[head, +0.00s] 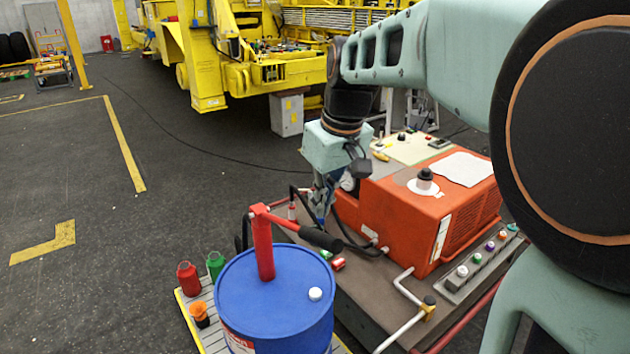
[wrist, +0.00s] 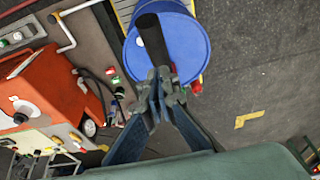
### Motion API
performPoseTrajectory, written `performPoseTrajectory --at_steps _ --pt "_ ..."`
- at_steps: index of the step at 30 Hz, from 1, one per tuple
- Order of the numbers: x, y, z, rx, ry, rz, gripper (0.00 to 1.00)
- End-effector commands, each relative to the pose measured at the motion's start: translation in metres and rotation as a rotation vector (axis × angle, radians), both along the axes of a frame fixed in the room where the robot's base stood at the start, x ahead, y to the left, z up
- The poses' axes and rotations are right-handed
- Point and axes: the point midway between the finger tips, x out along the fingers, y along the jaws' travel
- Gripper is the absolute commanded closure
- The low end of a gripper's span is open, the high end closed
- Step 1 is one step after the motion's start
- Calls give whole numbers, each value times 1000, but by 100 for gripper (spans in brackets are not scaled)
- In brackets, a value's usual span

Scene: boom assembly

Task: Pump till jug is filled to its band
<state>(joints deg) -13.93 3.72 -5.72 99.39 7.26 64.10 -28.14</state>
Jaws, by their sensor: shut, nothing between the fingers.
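A red hand pump (head: 263,245) stands on top of a blue drum (head: 235,290). Its lever ends in a black grip (head: 320,238) that points right; the black grip also shows in the wrist view (wrist: 151,38), with the blue drum (wrist: 190,45) behind it. My gripper (head: 321,215) points down near the end of that grip. In the wrist view my gripper's fingertips (wrist: 166,76) are together at the grip's near end, with nothing between them. I cannot tell whether they touch the grip. I cannot make out a jug or its band in either view.
An orange-red machine (head: 410,215) stands on the bench right of my gripper. A red bottle (head: 188,279), a green bottle (head: 215,265) and an orange-topped container (head: 199,313) stand left of the drum. Dark hoses run behind the lever. Open floor lies to the left.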

Motion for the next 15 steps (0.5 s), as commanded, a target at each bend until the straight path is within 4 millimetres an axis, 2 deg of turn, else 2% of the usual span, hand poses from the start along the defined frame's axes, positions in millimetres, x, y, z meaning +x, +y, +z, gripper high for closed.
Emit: performPoseTrajectory --at_steps 3,15 --pt "-1 0 -19 0 2 0 100" --pt "0 0 -68 0 2 -1 100"
